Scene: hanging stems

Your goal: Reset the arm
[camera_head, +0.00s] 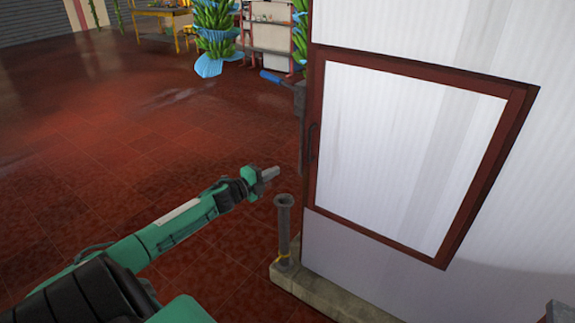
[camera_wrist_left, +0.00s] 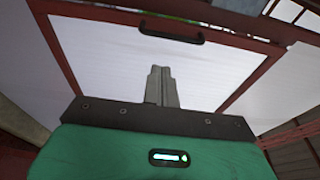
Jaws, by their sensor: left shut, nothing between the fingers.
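My left arm, green and black, reaches in from the lower left of the head view. Its gripper (camera_head: 270,173) is shut and empty, held above the red tiled floor. It is left of the red-framed white panel (camera_head: 405,150) and apart from it. In the left wrist view the two grey fingers (camera_wrist_left: 160,82) are together, with the white panel (camera_wrist_left: 215,65) and its dark handle (camera_wrist_left: 171,30) beyond them. My right gripper cannot be made out; only a small dark part shows at the lower right corner of the head view.
A grey post (camera_head: 284,230) stands on a concrete ledge (camera_head: 335,297) close below my left gripper. Hanging green banana bunches (camera_head: 215,40) and a yellow table (camera_head: 165,15) are far back. The red floor (camera_head: 110,130) at left is clear.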

